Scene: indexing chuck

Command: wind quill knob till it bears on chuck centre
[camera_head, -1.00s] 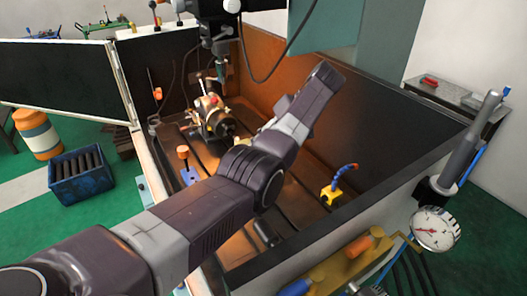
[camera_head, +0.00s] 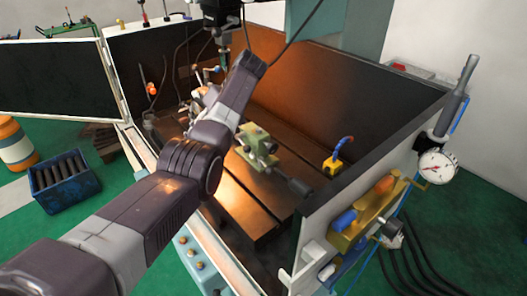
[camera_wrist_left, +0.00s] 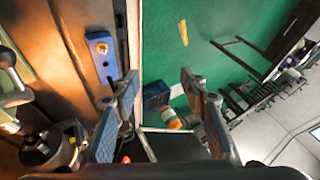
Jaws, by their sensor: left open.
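The green tailstock (camera_head: 258,146) stands on the slotted machine bed, right of my left arm in the head view. A dark cylindrical knob (camera_head: 297,187) shows at its near right end, apparently the quill knob. The chuck (camera_head: 205,95) is mostly hidden behind my left arm, so its centre and any contact with the quill cannot be seen. My left gripper (camera_wrist_left: 158,84) is open in the left wrist view, with nothing between its fingers. It is not clearly visible in the head view. My right gripper is not in view.
A dial gauge (camera_head: 437,167) hangs at the right. A yellow block with a blue hose (camera_head: 333,166) sits inside by the right wall. A spindle hangs above.

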